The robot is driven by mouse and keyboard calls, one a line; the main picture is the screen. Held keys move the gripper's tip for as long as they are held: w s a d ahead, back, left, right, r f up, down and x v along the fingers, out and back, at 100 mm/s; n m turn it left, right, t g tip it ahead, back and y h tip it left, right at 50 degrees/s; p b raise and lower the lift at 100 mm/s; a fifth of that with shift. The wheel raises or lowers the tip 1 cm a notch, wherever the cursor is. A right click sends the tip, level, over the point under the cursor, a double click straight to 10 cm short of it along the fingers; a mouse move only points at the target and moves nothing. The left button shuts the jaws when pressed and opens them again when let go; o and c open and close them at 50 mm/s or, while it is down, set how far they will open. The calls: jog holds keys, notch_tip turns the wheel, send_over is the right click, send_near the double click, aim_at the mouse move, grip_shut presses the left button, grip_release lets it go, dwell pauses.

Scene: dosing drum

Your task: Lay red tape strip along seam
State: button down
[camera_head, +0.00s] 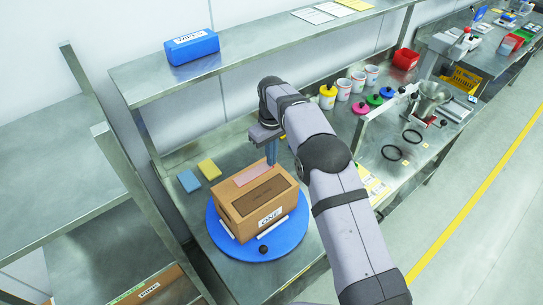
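A cardboard box (242,224) with a white label reading "ONE" sits on a round blue turntable (221,236). A pinkish-red strip (252,176) lies along the far part of the box top, beside a dark brown rectangle (262,198). I take it for the red tape strip. I cannot make out the seam clearly. My gripper (271,160) points down at the far right end of the strip, with its bluish fingers close to the box top. Whether they touch or hold the strip is too small to tell.
Blue (189,181) and yellow (209,169) blocks lie behind the turntable. A steel shelf (150,85) with a blue case (191,47) runs above the bench. A black knob (263,249) is at the turntable's front.

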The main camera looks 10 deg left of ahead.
aim_at(272, 177)
jog(key=shift+f, duration=1.85)
jog(key=shift+f+b, duration=0.85)
jog(key=shift+f, duration=0.25)
jog(key=shift+f, duration=0.3)
jog(key=c, duration=1.5)
grip_release()
jog(key=shift+r, duration=0.2)
jog(key=shift+r+p, duration=0.85)
jog(key=shift+r, duration=2)
